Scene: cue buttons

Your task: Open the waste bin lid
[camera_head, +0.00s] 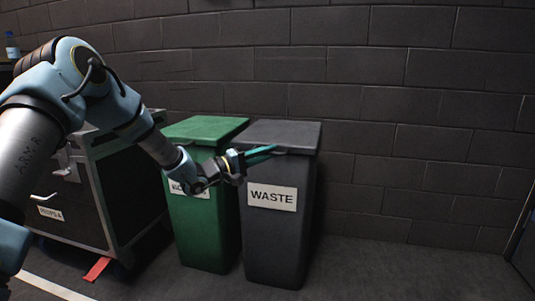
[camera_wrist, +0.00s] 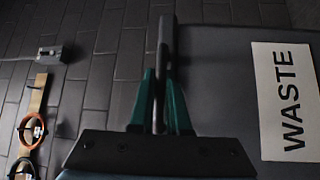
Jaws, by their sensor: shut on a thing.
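The dark grey waste bin (camera_head: 280,235) stands against the wall with a white WASTE label on its front. Its lid (camera_head: 285,132) lies flat and closed on top. My gripper (camera_head: 274,149) reaches in from the left at the lid's front edge. In the wrist view my gripper's teal fingers (camera_wrist: 160,82) sit on both sides of a thin dark bar, the lid's front edge (camera_wrist: 167,40), and are shut on it. The bin's label (camera_wrist: 285,100) shows sideways at the right. The fingertips partly hide where they touch the lid.
A green bin (camera_head: 205,235) with a closed lid stands close on the left, under my arm. A dark cabinet (camera_head: 85,205) is farther left, with a red piece (camera_head: 97,269) on the floor. The brick wall (camera_head: 420,90) is behind; floor at the right is clear.

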